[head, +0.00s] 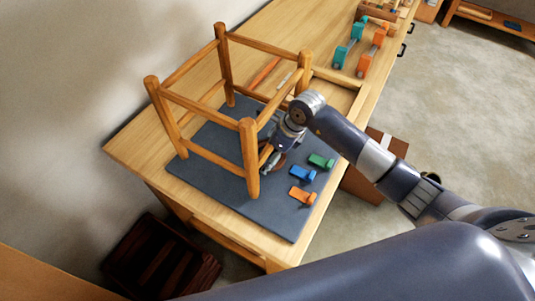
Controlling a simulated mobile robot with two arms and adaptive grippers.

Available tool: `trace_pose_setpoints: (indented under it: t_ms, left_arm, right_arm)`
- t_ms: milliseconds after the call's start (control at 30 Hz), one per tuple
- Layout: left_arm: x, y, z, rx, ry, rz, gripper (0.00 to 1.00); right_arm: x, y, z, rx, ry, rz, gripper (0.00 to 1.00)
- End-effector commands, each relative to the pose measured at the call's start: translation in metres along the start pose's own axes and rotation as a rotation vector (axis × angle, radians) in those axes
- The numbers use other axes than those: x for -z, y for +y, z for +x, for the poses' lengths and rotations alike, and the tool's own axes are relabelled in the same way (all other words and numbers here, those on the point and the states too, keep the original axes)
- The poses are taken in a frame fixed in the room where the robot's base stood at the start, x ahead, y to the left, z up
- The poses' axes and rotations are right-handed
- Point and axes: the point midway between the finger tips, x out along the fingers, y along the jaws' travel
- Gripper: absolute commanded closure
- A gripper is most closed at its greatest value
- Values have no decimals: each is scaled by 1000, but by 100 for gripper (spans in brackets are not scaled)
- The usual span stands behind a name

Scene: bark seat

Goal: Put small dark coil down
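My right gripper (271,160) is over the dark grey mat (205,180), low beside the near right leg of the wooden stool frame (250,158). A small dark brown rounded piece (280,161), perhaps the small dark coil, shows at its fingers. It is too small to tell whether the fingers are closed on it or whether it touches the mat. The stool frame stands upright on the mat with its seat open, only rails and legs. My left gripper is not in view.
Green (321,161), blue (303,174) and orange (302,196) small clamps lie on the mat's right side. Larger teal (348,46) and orange (373,50) clamps lie farther back on the workbench (134,144). A dark slatted crate (162,260) stands on the floor.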

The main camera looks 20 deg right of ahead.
Motion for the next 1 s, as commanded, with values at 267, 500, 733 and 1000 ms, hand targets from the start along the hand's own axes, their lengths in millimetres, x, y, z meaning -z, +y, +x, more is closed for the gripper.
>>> trace_pose_setpoints:
  t_ms: [267, 500, 733, 1000]
  left_arm:
    - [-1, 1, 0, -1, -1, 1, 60]
    - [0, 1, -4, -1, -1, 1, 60]
    - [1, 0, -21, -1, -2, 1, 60]
    - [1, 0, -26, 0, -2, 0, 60]
  right_arm:
    - [0, 0, 0, 0, 1, 0, 39]
    - [-2, 0, -6, 1, 1, 0, 39]
    - [-13, -1, -31, 2, 0, -1, 39]
    - [32, -1, -51, 2, 5, 1, 39]
